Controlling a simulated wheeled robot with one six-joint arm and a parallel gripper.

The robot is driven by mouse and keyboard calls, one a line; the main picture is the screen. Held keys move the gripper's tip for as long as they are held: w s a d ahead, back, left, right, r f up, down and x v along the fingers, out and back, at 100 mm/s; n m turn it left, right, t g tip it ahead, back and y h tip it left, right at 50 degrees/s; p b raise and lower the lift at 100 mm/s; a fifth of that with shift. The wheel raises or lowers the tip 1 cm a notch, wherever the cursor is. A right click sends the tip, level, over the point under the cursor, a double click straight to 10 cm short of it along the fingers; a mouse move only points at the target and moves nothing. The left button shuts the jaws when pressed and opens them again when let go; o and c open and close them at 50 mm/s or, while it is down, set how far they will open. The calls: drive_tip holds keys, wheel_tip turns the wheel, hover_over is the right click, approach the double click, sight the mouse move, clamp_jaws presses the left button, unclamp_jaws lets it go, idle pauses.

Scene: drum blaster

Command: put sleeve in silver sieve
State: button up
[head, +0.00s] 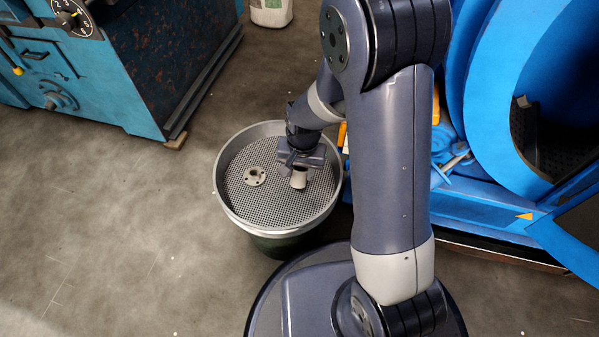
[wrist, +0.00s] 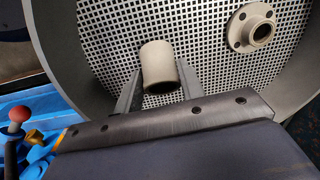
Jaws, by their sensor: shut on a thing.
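The silver sieve (head: 236,205) is a round metal bowl with a perforated floor, left of my arm in the head view. Its rim also shows in the wrist view (wrist: 62,50). The sleeve (head: 299,179) is a short beige-grey cylinder. My gripper (head: 296,172) is over the sieve's right part and shut on the sleeve. In the wrist view the sleeve (wrist: 158,62) sits between the two fingers (wrist: 160,85), above or on the mesh. I cannot tell whether it touches the mesh.
A flanged part (head: 254,176) lies on the sieve floor, left of the sleeve. The blue drum machine (head: 490,90) stands right of the sieve. A worn blue machine (head: 140,70) stands at the back left. The concrete floor at left is clear.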

sight(303, 171)
drive_tip(key=o, duration=0.7)
drive_tip(key=shift+f, duration=0.15)
drive_tip(key=o, duration=0.4)
drive_tip(key=shift+o, duration=0.2)
wheel_tip(303, 171, up, 12)
drive_tip(key=p, duration=0.5)
drive_tip(key=shift+d+r, duration=0.2)
drive_tip(key=shift+d, duration=0.1)
drive_tip(key=shift+s, duration=0.1)
